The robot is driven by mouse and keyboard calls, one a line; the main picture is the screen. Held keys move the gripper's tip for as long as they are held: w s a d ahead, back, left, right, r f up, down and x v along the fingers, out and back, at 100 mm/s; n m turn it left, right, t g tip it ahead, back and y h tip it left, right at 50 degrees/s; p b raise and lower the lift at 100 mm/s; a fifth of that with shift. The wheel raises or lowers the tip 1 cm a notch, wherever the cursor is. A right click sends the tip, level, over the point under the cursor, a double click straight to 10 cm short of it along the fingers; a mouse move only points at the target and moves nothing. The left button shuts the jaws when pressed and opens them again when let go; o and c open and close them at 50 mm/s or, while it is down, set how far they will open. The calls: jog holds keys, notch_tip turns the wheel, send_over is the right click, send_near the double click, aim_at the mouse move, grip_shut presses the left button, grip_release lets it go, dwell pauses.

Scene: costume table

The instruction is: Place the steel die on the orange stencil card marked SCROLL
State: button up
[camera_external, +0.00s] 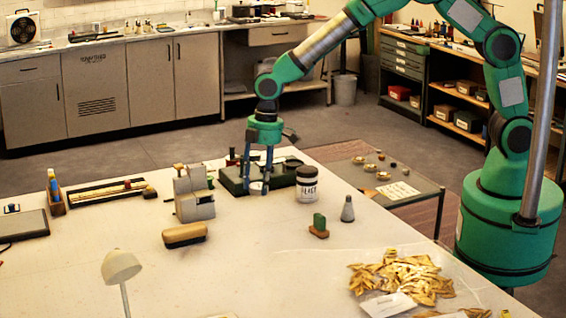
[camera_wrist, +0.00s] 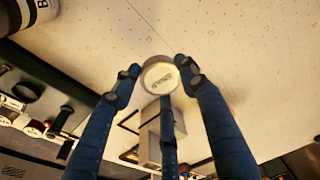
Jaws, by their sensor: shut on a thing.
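My gripper (camera_external: 257,184) points down over the far part of the pale table, in front of the dark green tray. In the wrist view my gripper's blue fingers (camera_wrist: 160,86) close around a round, pale metal piece (camera_wrist: 159,77). In the external view the die (camera_external: 256,187) is a small light shape between the fingertips. I cannot make out an orange stencil card marked SCROLL in either view.
Close around my gripper stand a black-lidded white jar (camera_external: 307,184), the dark green tray (camera_external: 233,181) and a grey metal block device (camera_external: 194,197). Nearer are a wooden brush (camera_external: 185,235), a green-topped block (camera_external: 319,225) and a grey cone (camera_external: 347,209). Gold pieces (camera_external: 405,277) lie front right.

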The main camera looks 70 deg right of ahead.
aim_at(259, 185)
jog(key=shift+r, duration=0.1)
notch_tip(259, 185, up, 5)
jog(key=shift+r, duration=0.15)
jog(key=s+d+m, duration=0.1)
jog(key=s+d, duration=0.1)
jog(key=d, duration=0.4)
jog(key=s+d+r+m, duration=0.1)
jog(key=s+d, duration=0.1)
jog(key=d, duration=0.5)
jog(key=s+d+m, duration=0.1)
jog(key=s+d, duration=0.1)
jog(key=d, duration=0.4)
jog(key=shift+s+d+r+m+b, duration=0.2)
jog(key=shift+s+d+m+b, duration=0.1)
jog(key=shift+d+b, duration=0.05)
jog(key=s+d+m, duration=0.4)
jog(key=s+d, duration=0.9)
jog(key=d, duration=0.2)
jog(key=s+d+f+m+h+b, duration=0.15)
jog(key=s+d+m, duration=0.45)
jog(key=s, duration=1.1)
notch_tip(259, 185, down, 16)
jog(key=d+n, duration=0.1)
jog(key=d, duration=0.1)
jog(key=shift+w+d+n, duration=0.15)
jog(key=shift+w+n, duration=0.05)
jog(key=shift+n, duration=0.2)
jog(key=shift+w+f, duration=0.1)
